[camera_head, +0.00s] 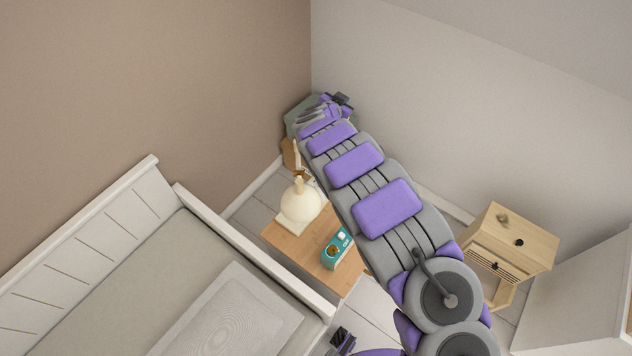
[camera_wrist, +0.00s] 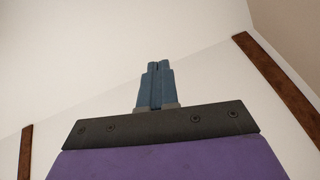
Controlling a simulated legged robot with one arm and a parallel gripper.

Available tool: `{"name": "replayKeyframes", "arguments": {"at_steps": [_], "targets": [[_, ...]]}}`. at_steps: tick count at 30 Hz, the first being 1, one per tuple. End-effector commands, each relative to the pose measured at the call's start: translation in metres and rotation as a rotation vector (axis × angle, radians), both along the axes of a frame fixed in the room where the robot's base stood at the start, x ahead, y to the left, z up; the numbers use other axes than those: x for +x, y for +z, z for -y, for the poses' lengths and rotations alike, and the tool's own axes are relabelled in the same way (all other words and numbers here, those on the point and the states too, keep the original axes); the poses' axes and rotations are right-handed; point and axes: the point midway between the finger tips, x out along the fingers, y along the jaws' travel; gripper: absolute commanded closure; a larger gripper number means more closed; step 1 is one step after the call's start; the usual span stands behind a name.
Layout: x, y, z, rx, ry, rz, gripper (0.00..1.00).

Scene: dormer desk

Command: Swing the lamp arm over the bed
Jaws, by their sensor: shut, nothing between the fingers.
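A cream round-bodied lamp (camera_head: 300,204) stands on a small wooden table beside the bed (camera_head: 182,197). A thin pale upright part rises from its top toward my arm. A grey-green panel-like piece (camera_head: 291,114) shows behind my wrist; I cannot tell if it belongs to the lamp. My gripper (camera_head: 342,98) is at the far end of my outstretched arm, above and beyond the lamp, partly hidden by my wrist. In the wrist view, its blue fingers (camera_wrist: 156,68) are shut and empty, in front of a pale wall. I see no contact with the lamp.
The wooden table (camera_head: 285,238) also holds a teal box-like object (camera_head: 338,248). A light wood cabinet (camera_head: 513,240) stands right of my arm. The brown wall (camera_head: 150,80) and grey wall (camera_head: 450,110) meet near my gripper. The space above the bed is clear.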

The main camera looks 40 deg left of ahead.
Motion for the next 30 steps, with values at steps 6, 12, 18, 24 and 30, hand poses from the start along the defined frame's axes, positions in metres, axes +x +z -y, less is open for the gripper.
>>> {"name": "replayKeyframes", "arguments": {"at_steps": [6,12,18,24,30], "targets": [[0.013,-0.04,-0.006,0.042,0.155,-0.178,1.0],[0.013,-0.071,-0.005,0.095,0.302,-0.338,1.0],[0.003,-0.095,0.004,0.164,0.45,-0.492,1.0],[-0.019,-0.111,0.02,0.247,0.599,-0.64,1.0],[-0.046,-0.117,0.043,0.348,0.749,-0.778,1.0]]}}
